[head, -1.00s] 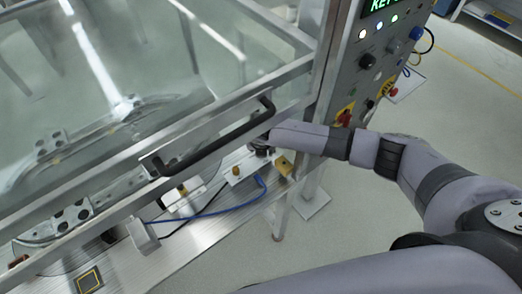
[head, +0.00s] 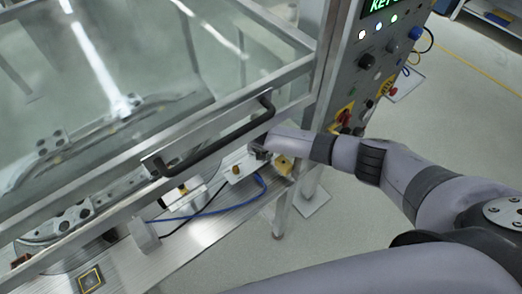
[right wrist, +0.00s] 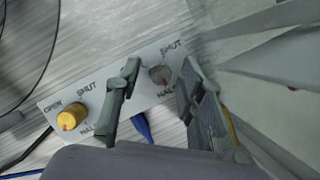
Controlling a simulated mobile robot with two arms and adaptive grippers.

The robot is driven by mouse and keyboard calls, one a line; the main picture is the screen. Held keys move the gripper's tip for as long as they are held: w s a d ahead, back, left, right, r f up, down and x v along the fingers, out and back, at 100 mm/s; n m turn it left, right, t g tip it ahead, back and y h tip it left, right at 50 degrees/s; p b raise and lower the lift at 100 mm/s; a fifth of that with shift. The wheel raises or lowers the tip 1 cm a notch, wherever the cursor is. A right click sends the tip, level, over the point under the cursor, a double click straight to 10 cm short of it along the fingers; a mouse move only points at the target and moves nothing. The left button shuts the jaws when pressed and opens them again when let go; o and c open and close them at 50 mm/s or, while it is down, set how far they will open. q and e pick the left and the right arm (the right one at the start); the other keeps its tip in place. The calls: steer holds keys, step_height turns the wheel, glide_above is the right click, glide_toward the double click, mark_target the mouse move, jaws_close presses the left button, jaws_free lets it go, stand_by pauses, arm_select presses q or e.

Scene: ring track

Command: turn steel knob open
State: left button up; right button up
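In the right wrist view the steel knob (right wrist: 160,75) is a small round grey knob on a white plate (right wrist: 133,77) printed with SHUT and HALF labels. My right gripper (right wrist: 160,70) is open, its two fingers on either side of the steel knob, with gaps still showing. A yellow knob (right wrist: 70,118) is on the same plate to the left, with labels OPEN, SHUT and HALF. In the head view my right gripper (head: 260,152) is low over the plate and hides the steel knob; the yellow knob (head: 236,170) shows beside it. My left gripper is not in view.
A black handle (head: 215,142) on the glass-walled frame runs close above and left of the gripper. A control panel (head: 370,65) stands behind my right arm. A blue hose (head: 220,209) lies along the ledge. A brass-coloured block (head: 284,165) is just right of the gripper.

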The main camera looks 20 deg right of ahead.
jaws_close()
stand_by(0.5)
